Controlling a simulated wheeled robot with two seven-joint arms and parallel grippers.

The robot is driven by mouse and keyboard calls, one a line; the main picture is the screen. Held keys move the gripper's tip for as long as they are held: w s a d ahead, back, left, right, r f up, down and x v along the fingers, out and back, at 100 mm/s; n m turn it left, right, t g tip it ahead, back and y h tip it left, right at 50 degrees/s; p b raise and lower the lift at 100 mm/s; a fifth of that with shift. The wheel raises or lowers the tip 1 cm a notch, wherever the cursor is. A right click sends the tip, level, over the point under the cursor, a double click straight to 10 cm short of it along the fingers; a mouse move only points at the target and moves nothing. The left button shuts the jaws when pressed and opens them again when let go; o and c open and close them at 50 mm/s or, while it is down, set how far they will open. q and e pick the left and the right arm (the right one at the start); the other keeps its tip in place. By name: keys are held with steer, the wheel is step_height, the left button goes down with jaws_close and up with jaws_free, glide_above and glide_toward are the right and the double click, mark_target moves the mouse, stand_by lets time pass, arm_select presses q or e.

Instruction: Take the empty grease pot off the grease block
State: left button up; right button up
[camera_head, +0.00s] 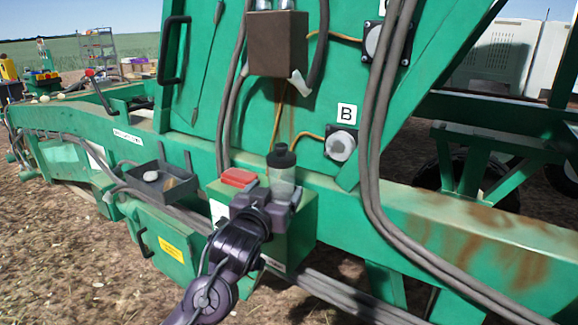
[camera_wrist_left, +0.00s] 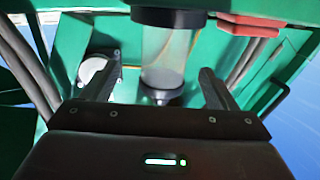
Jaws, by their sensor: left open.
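The grease pot (camera_head: 284,170) is a clear, empty-looking cylinder with a black cap, standing upright on top of the green grease block (camera_head: 300,222). My left gripper (camera_head: 268,200) is at the pot's lower part, coming from the front, and hides its foot in the head view. In the left wrist view the clear pot (camera_wrist_left: 165,52) shows between the two open fingers of the left gripper (camera_wrist_left: 158,84), with a visible gap on each side. My right gripper is not in view.
A dark tray (camera_head: 163,184) with small items sits farther left. Thick hoses (camera_head: 372,130) hang close on the right. A port marked B (camera_head: 341,145) and a brown box (camera_head: 278,44) are behind.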

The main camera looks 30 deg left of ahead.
mark_target(277, 174)
arm_select(q)
steer(key=shift+w+a+r+p, duration=0.15)
steer(key=shift+w+r, duration=0.2)
steer(key=shift+w, duration=0.15)
steer(key=shift+w+a+r+p, duration=0.1)
steer(key=shift+w+r+p, duration=0.05)
steer(key=shift+w+r, duration=0.3)
steer(key=shift+w+a+r+p, duration=0.25)
steer(key=shift+w+r+p, duration=0.25)
steer(key=shift+p, duration=0.45)
steer(key=w+p, duration=0.1)
steer(key=w, duration=0.2)
steer(key=shift+a+f+p, duration=0.2)
steer(key=shift+a+p, duration=0.15)
steer(key=shift+w+a+f, duration=0.1)
steer(key=shift+w+f, duration=0.05)
steer(key=shift+w, duration=0.3)
steer(key=shift+w+a+f, duration=0.1)
steer(key=shift+w+f, duration=0.05)
steer(key=shift+w, duration=0.3)
steer(key=shift+s+d, duration=0.1)
steer(key=c, duration=1)
steer(key=shift+c, duration=1)
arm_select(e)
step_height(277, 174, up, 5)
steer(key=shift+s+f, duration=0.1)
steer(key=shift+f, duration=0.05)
arm_select(q)
steer(key=shift+r, duration=0.2)
